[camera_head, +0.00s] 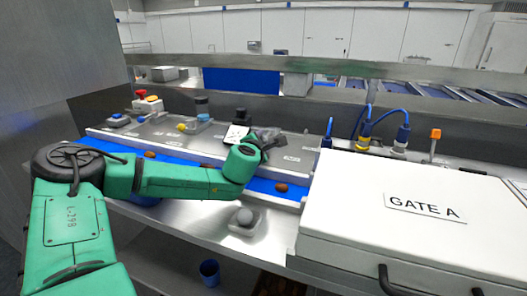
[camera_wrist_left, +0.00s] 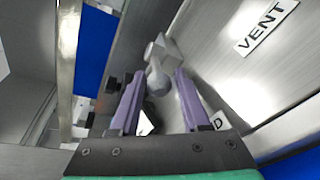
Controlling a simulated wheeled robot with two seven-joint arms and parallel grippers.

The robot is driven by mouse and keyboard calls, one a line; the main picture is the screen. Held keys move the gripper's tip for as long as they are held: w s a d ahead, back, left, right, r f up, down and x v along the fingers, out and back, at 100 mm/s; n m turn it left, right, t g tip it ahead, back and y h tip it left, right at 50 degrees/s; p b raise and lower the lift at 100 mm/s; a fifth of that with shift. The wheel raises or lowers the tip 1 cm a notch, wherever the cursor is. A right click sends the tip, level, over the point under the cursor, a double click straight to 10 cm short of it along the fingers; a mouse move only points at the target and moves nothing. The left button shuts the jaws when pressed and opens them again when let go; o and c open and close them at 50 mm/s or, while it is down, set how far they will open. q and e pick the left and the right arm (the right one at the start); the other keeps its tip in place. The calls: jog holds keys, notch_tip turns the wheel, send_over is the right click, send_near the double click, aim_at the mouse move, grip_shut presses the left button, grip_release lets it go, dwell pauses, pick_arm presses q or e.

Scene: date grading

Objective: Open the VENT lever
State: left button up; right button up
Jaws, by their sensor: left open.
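My left gripper (camera_head: 268,138) reaches over the metal panel behind the blue belt. In the left wrist view its two purple fingers (camera_wrist_left: 158,76) are apart, with a grey lever with a rounded knob (camera_wrist_left: 158,82) between or just beyond their tips. I cannot tell whether they touch it. A white VENT label (camera_wrist_left: 265,28) lies on the panel to the right of this lever. In the head view my gripper largely hides the lever. My right gripper is not in view.
A large white GATE A box (camera_head: 425,178) fills the right side. Dates lie on the blue belt (camera_head: 262,186). A red-topped button box (camera_head: 147,102) and other controls stand at the panel's left.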

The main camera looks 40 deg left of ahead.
pick_arm(q)
jog(key=shift+w+a, duration=0.15)
grip_shut()
dwell(1.3)
